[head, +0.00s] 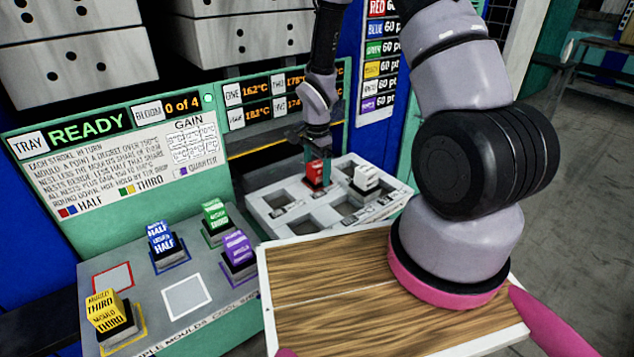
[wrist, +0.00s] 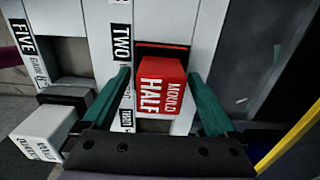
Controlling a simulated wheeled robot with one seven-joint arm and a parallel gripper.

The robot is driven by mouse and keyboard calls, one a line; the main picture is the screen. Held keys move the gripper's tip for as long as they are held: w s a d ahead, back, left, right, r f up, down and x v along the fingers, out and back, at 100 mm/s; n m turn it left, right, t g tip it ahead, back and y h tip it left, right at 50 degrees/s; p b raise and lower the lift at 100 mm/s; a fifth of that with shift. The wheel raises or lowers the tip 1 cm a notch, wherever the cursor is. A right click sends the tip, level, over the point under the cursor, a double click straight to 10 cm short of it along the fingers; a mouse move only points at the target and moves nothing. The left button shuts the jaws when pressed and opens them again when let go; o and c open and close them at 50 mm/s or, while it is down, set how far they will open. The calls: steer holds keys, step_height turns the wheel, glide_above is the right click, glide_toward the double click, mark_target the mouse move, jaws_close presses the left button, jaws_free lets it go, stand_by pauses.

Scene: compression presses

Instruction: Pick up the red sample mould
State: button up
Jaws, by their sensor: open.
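The red sample mould (head: 315,173) sits in the white nest tray (head: 263,211), in a nest at its back. In the wrist view the red mould (wrist: 161,85), labelled "MOULD HALF", stands between the two green fingers of my gripper (wrist: 165,100). The fingers are open, one on each side of it, and a gap shows at both sides. In the head view my gripper (head: 316,150) is directly over the red mould and partly hides its top.
A white mould (head: 365,180) stands in the tray right of the red one. Blue (head: 163,242), green (head: 215,218), purple (head: 238,250) and yellow (head: 106,312) moulds stand on the grey shelf at left. Red- and white-outlined places there are empty. The READY panel (head: 115,150) rises behind.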

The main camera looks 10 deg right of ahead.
jaws_close()
steer(key=shift+r, duration=0.1)
